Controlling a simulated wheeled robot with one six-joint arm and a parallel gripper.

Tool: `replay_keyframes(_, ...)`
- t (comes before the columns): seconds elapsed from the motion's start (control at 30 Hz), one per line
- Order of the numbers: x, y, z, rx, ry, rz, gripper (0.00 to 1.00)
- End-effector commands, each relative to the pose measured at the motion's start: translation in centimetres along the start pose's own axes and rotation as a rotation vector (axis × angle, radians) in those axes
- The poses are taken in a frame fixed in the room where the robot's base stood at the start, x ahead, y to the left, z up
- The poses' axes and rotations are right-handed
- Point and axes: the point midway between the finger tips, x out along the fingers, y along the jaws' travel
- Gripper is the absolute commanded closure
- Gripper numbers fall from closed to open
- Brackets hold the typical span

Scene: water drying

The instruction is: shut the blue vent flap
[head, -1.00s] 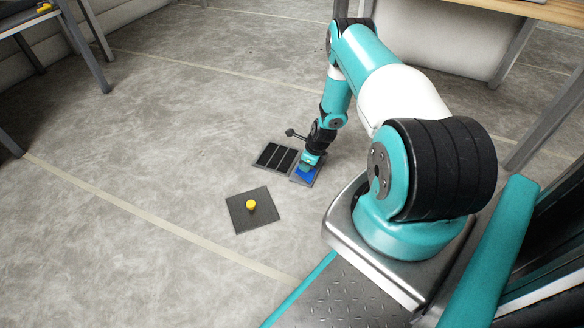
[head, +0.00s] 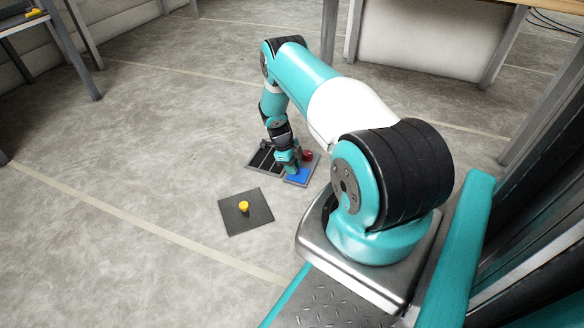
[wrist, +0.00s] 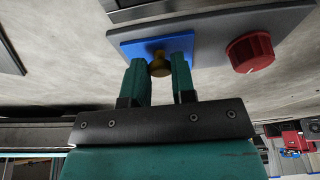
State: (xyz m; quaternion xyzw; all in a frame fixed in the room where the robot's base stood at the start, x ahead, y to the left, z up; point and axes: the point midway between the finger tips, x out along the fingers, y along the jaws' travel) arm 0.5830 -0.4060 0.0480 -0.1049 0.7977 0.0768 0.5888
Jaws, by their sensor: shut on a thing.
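The flat blue vent flap (head: 297,176) lies on a grey panel on the floor, at the right of the dark slatted vent (head: 263,159). The slats show uncovered. My gripper (head: 292,166) is low over the flap. In the wrist view, the two teal fingers (wrist: 160,72) are shut on a small brass knob (wrist: 160,64) that stands on the blue flap (wrist: 130,48). A red round knob (head: 307,155) sits on the same panel beside the flap, and it shows at right in the wrist view (wrist: 250,52).
A dark square plate (head: 232,220) with a yellow knob (head: 244,207) lies on the floor in front of the vent. The floor around is open. Table legs stand at the upper left and right edges.

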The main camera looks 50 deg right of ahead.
Motion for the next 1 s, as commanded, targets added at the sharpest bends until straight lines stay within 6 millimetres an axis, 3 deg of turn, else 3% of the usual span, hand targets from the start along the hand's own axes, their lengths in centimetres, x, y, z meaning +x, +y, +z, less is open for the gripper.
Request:
replay_keyframes(0.37,0.2,0.0,-0.2,0.002,0.009,0.002,1.0)
replay_keyframes(0.4,0.2,0.0,-0.2,0.002,0.009,0.002,0.73)
replay_keyframes(0.5,0.2,0.0,-0.2,0.001,0.008,0.002,0.5)
replay_keyframes(0.83,-0.2,0.1,0.0,-0.002,0.005,0.0,0.5)
replay_keyframes(1.0,-2.8,0.1,-0.1,-0.002,0.004,-0.001,0.5)
